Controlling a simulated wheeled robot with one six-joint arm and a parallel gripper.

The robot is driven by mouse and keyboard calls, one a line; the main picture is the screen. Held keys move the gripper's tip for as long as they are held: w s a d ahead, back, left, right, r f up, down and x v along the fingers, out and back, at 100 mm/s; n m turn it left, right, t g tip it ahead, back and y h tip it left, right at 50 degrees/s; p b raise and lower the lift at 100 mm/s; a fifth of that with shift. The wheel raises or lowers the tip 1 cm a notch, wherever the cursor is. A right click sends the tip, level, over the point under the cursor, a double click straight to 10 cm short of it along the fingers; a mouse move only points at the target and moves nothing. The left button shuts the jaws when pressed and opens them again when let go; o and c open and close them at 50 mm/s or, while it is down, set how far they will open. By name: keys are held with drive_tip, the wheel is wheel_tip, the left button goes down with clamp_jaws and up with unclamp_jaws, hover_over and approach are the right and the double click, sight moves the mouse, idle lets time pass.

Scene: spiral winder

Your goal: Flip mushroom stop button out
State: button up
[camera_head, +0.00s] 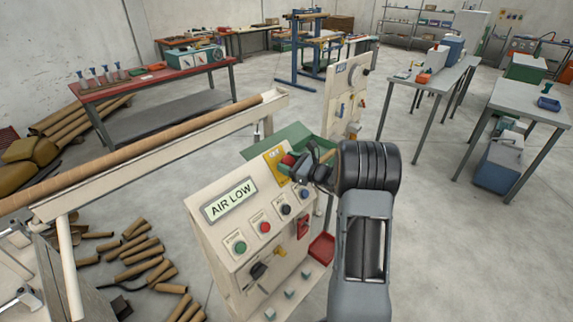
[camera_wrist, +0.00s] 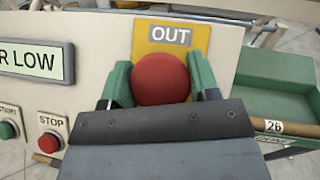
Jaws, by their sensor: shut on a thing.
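The red mushroom stop button (camera_wrist: 160,80) sits on a yellow plate (camera_wrist: 152,40) marked OUT in the wrist view. My gripper (camera_wrist: 161,84) has its two green-lined fingers at the left and right sides of the red head, closed on it. In the head view my gripper (camera_head: 300,166) is at the upper right corner of the cream control panel (camera_head: 222,232), and the red button (camera_head: 289,159) is partly hidden there by the fingers. The button's stem is hidden.
An AIR LOW display (camera_head: 229,200) is on the panel, with a green start button (camera_head: 240,247) and a red stop button (camera_head: 265,227) below it. A green tray (camera_wrist: 275,95) lies close to the right of the gripper. A long cardboard tube (camera_head: 130,155) lies in a trough at left.

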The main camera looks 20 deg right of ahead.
drive_tip(key=o, duration=1.1)
drive_tip(key=shift+s+d+r, duration=0.1)
drive_tip(key=shift+s+r, duration=0.05)
drive_tip(key=shift+r, duration=0.05)
drive_tip(key=shift+c, duration=0.2)
drive_tip(key=shift+o, duration=1.1)
drive_tip(key=shift+f, duration=0.1)
drive_tip(key=b+v, duration=0.3)
drive_tip(key=v, duration=1)
drive_tip(key=shift+s+d, duration=0.25)
drive_tip(key=shift+s, duration=0.05)
